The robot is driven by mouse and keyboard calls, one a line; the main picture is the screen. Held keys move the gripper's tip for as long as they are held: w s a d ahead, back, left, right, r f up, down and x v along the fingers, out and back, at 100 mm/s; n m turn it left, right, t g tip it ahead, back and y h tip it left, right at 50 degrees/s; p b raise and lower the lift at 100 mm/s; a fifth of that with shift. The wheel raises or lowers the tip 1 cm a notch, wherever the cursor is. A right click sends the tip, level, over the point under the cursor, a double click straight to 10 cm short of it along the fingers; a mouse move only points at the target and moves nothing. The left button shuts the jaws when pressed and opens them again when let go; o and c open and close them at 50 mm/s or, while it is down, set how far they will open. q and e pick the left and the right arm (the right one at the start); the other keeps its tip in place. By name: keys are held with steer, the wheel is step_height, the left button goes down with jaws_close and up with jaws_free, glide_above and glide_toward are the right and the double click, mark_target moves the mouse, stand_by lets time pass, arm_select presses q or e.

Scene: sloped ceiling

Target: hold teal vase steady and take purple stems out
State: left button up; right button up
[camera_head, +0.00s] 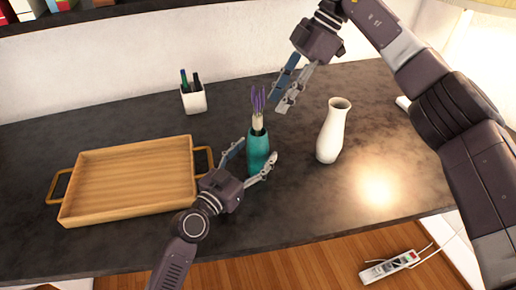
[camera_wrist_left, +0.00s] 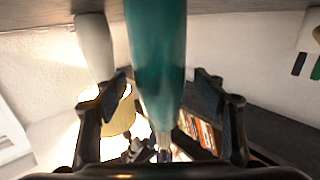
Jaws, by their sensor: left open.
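The teal vase (camera_head: 258,152) stands upright on the dark table, right of the tray. The purple stems (camera_head: 258,101) stand in its mouth, with pale lower stalks. My left gripper (camera_head: 256,151) is open, with one finger on each side of the vase body. In the left wrist view the vase (camera_wrist_left: 156,50) passes between the spread fingers (camera_wrist_left: 163,85), with gaps on both sides. My right gripper (camera_head: 279,106) is above the table, just right of the stems. Its fingers are apart with nothing between them.
A wooden tray (camera_head: 127,214) with handles lies at the left. A white pen cup (camera_head: 194,100) stands behind it. A white vase (camera_head: 331,135) stands to the right of the teal vase. The table (camera_head: 330,200) is bare at the front right. A power strip (camera_head: 390,266) lies on the floor.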

arm_select(q)
steer(key=shift+w+d, duration=0.35)
steer(key=shift+w, duration=0.3)
steer(key=shift+c, duration=0.2)
